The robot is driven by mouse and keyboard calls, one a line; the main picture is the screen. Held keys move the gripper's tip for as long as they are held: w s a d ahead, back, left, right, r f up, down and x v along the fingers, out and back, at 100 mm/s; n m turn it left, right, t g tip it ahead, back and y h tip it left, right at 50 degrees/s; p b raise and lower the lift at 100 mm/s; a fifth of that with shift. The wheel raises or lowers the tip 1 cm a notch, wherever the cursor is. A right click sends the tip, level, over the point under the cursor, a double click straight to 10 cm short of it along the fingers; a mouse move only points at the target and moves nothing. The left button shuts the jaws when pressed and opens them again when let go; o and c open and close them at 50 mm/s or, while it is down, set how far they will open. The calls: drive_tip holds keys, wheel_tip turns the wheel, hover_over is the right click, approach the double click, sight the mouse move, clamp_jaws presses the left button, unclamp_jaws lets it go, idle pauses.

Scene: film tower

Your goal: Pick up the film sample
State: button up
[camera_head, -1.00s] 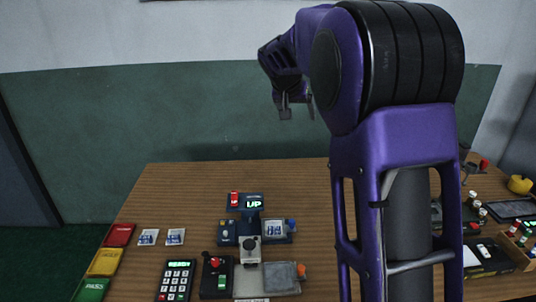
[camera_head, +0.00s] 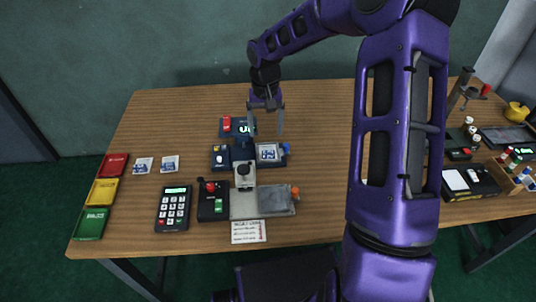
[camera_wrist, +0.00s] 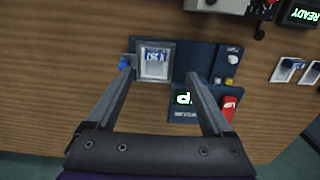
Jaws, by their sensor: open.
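A blue-and-white film sample (camera_head: 268,152) lies in the square holder on the right side of the dark blue film tower (camera_head: 220,157). It shows face-on in the wrist view (camera_wrist: 157,62). Two similar film samples (camera_head: 143,165) (camera_head: 170,164) lie on the table at the left; they show at the right edge of the wrist view (camera_wrist: 285,70). My gripper (camera_head: 266,122) is open and empty, above the tower.
The tower's display (camera_wrist: 184,99) and red switch (camera_wrist: 230,106) lie between and beside my fingers. A blue knob (camera_wrist: 124,64) sticks out at the holder's side. A keypad (camera_head: 173,208), a joystick box (camera_head: 212,201) and a grey plate (camera_head: 275,200) stand in front. Red, yellow and green trays (camera_head: 101,192) line the left edge.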

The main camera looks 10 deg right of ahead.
sight(268, 152)
wheel_tip(268, 152, down, 4)
drive_tip(key=shift+r, duration=0.1)
drive_tip(key=shift+d+f+b, duration=0.2)
drive_tip(key=shift+f, duration=1.15)
drive_tip(key=shift+d+f+b, duration=0.15)
drive_tip(key=shift+d+f, duration=0.05)
drive_tip(key=shift+f, duration=1.15)
clamp_jaws()
